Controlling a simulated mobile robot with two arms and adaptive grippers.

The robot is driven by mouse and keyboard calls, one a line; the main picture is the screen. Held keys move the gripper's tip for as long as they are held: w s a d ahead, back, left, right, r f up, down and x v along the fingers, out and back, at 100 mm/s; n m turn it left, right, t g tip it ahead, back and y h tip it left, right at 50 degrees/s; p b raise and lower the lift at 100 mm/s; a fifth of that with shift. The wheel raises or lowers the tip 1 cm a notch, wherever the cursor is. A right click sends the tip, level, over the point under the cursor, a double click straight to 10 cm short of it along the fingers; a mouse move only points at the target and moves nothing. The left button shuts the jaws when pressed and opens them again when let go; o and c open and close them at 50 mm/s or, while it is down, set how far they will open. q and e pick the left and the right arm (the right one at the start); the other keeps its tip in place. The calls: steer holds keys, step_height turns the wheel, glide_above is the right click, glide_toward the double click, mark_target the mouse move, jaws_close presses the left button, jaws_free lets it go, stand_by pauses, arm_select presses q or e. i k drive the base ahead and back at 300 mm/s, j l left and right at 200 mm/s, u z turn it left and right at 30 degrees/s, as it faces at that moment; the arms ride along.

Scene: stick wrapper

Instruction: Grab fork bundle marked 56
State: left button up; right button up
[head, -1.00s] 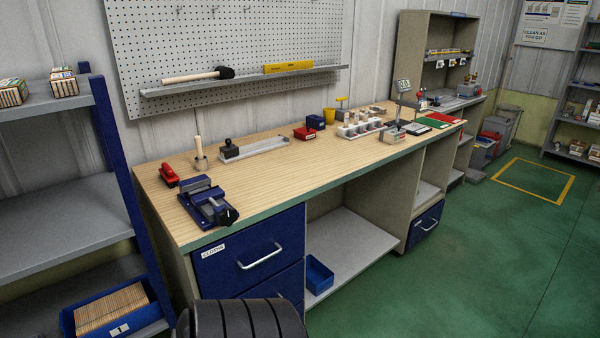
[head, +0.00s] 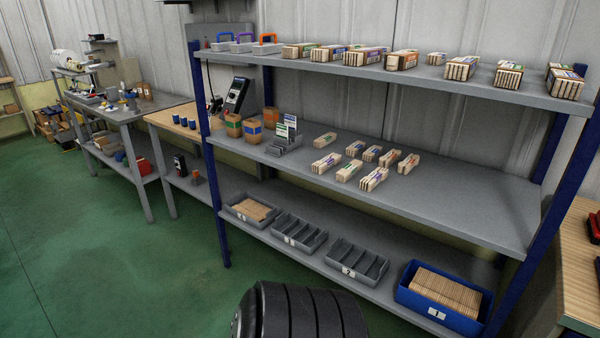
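Several small bundles of pale wooden sticks with coloured wrappers lie on the middle shelf, among them one at the front (head: 374,179) and one farther left (head: 326,163). Larger wrapped bundles stand in a row on the top shelf, such as one at the right (head: 461,68) and one near the middle (head: 366,57). The markings are too small to read, so I cannot tell which bundle is marked 56. Neither of my grippers is in view.
The grey shelf unit (head: 480,218) has blue posts. Its bottom shelf holds grey trays (head: 357,263) and a blue bin (head: 438,300) of sticks. Tables (head: 115,117) stand at the left, a wooden bench (head: 582,270) at the right. Green floor (head: 120,260) in front is clear.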

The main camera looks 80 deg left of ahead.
mark_target(369, 182)
steer(key=u, duration=2.2)
